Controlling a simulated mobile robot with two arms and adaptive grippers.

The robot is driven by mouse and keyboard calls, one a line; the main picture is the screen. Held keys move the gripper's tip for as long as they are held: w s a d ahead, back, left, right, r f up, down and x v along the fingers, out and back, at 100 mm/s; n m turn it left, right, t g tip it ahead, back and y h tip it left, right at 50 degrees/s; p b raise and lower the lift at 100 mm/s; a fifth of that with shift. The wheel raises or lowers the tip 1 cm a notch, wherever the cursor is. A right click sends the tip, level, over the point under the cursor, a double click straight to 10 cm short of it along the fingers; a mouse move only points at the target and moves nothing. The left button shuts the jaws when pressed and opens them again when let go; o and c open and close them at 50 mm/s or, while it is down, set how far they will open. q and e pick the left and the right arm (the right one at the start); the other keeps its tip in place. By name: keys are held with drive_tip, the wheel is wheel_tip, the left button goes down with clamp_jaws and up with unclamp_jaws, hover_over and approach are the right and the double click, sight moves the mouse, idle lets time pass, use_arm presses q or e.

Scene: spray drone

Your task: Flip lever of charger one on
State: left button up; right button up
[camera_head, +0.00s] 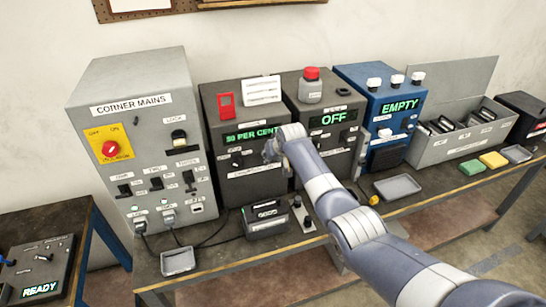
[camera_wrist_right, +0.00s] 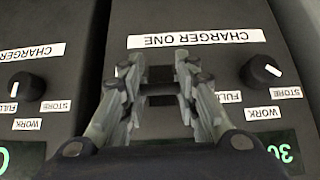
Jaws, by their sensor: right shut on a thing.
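Charger one (camera_head: 215,112) is a dark grey box on the bench with a green "30 PER CENT" display (camera_head: 250,135). Its "CHARGER ONE" label (camera_wrist_right: 195,38) shows upside down in the right wrist view. My right gripper (camera_head: 270,150) is at its front panel. In the wrist view, the gripper's fingers (camera_wrist_right: 158,72) stand on either side of a dark part (camera_wrist_right: 158,100), which seems to be the lever, and are shut on it. The fingers hide most of the lever, so its position is unclear. My left gripper is out of view.
A second dark charger (camera_head: 335,105) showing "OFF" stands close on the right. The grey corner mains cabinet (camera_head: 130,85) stands left. A knob (camera_wrist_right: 262,72) is beside the fingers. A small dark device (camera_head: 265,222) and a grey tray (camera_head: 397,187) lie on the bench in front.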

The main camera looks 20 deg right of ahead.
drive_tip(key=o, duration=1.1)
drive_tip(key=v, duration=1.2)
